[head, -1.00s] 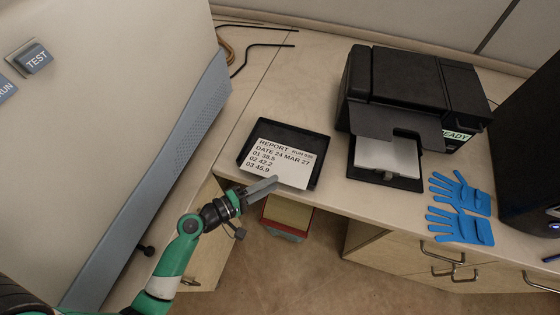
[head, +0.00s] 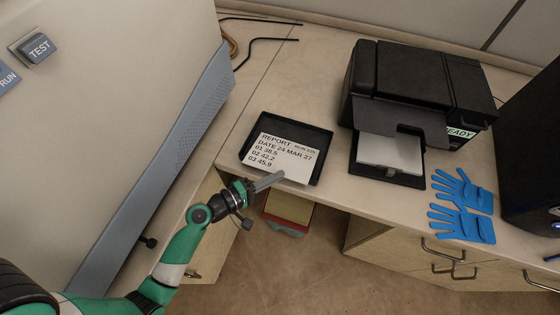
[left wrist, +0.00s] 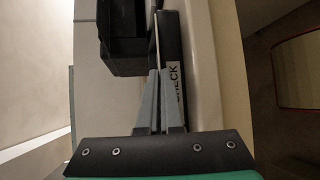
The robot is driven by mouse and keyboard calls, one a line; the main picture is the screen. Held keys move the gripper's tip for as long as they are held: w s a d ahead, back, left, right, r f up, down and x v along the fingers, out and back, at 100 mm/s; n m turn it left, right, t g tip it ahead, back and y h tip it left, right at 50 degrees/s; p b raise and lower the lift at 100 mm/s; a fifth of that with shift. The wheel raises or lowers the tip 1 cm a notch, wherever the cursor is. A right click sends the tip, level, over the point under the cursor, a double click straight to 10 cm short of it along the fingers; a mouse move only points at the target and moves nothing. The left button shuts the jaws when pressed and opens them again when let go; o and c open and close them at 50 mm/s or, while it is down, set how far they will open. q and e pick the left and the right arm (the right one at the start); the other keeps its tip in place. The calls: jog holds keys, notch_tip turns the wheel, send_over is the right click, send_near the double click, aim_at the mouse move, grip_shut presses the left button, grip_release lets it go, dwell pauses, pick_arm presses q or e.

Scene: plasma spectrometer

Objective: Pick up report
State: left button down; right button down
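The report (head: 283,160) is a white printed sheet lying in a shallow black tray (head: 323,160) on the bench. Its front edge reaches the tray's front rim. My left gripper (head: 270,181) is at this front edge, coming from the lower left. In the left wrist view its two fingers (left wrist: 159,85) are close together, with a thin pale line, the sheet seen edge-on, running from between the tips. The tray's dark side (left wrist: 172,60) with a CHECK label shows beside them. My right gripper is not in view.
A black printer (head: 415,95) with paper in its output tray stands right of the report tray. Blue gloves (head: 463,205) lie at the bench's right front. A large beige instrument (head: 120,120) with a TEST button fills the left. Black cables lie behind.

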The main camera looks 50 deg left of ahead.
pick_arm(q)
jog(key=d+r+p, duration=1.3)
jog(key=d+p, duration=0.1)
jog(key=p, duration=1)
jog(key=shift+s, duration=0.25)
